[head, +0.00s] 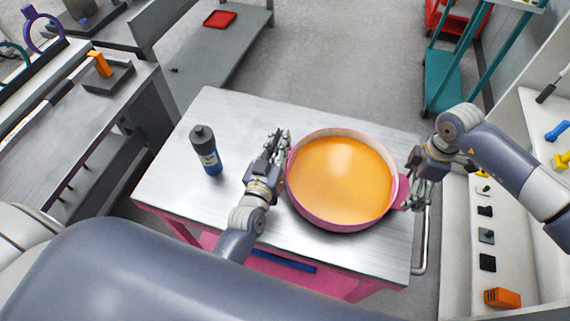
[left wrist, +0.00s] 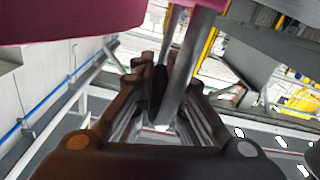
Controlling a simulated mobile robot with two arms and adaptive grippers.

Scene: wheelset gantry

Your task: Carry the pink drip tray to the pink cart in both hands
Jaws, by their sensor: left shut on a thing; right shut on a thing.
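The pink drip tray (head: 338,222) is a round pan full of orange liquid, in the middle of the head view. It is over the right part of the pink cart's grey metal top (head: 165,180); I cannot tell whether it touches the top. My left gripper (head: 283,150) is shut on the tray's left side. My right gripper (head: 408,190) is shut on the tray's right side, at a pink handle. In the left wrist view the tray's pink underside (left wrist: 70,20) fills the upper left, above the fingers (left wrist: 165,95). The left handle is mostly hidden by the gripper.
A dark bottle with a blue base (head: 206,152) stands on the cart top, left of my left gripper. A grey workbench (head: 100,110) is at the left, and a white shelf with small parts (head: 500,215) at the right. A teal cart (head: 445,80) stands behind. Grey floor (head: 330,60) is clear beyond the cart.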

